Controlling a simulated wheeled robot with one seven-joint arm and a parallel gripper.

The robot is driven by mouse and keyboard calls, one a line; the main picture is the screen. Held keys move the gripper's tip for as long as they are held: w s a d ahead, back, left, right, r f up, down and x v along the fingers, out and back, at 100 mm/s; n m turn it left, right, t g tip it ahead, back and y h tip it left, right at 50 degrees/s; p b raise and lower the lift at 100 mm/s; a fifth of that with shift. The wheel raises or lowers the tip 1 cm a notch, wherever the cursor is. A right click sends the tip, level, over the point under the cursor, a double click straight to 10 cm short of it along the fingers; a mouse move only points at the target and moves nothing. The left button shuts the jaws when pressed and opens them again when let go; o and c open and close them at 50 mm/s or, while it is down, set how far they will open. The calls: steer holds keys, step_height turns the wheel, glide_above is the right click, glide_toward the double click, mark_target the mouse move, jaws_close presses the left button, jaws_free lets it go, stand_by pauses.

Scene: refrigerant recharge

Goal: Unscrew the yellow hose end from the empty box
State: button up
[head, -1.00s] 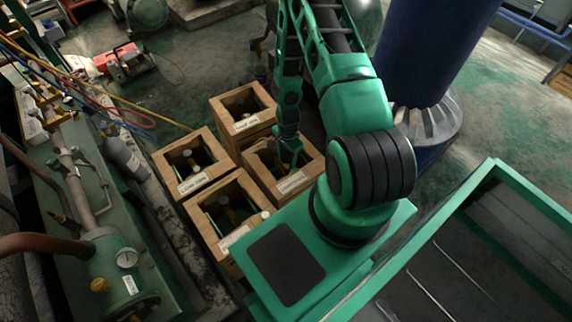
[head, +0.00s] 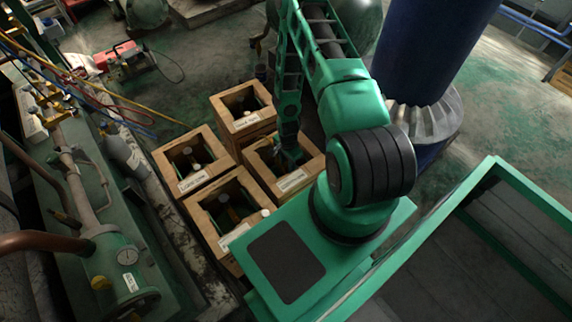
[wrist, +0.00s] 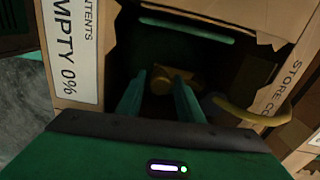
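The empty box is a wooden crate with an "EMPTY 0%" label (wrist: 76,45) in the wrist view. In the head view, my gripper (head: 291,160) reaches down into the front right crate (head: 258,163), and my arm hides part of its inside. In the wrist view, my gripper (wrist: 160,85) has two green fingers spread apart, pointing into the dark box. A yellowish round fitting (wrist: 161,82) shows between the fingertips, with no clear contact. The yellow hose (wrist: 250,116) curves over the box's right side. The joint between hose and fitting is too dark to make out.
Three other wooden crates stand close by: back (head: 242,122), left (head: 165,160) and front left (head: 204,222). The yellow hose also runs in from the left in the head view (head: 165,115). A blue column (head: 425,50) stands at the right. Machinery with a gauge (head: 127,255) lines the left.

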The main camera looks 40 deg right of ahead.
steer(key=c, duration=0.7)
steer(key=shift+o, duration=0.2)
steer(key=shift+n, duration=1.8)
steer(key=n, duration=0.2)
steer(key=shift+n, duration=0.8)
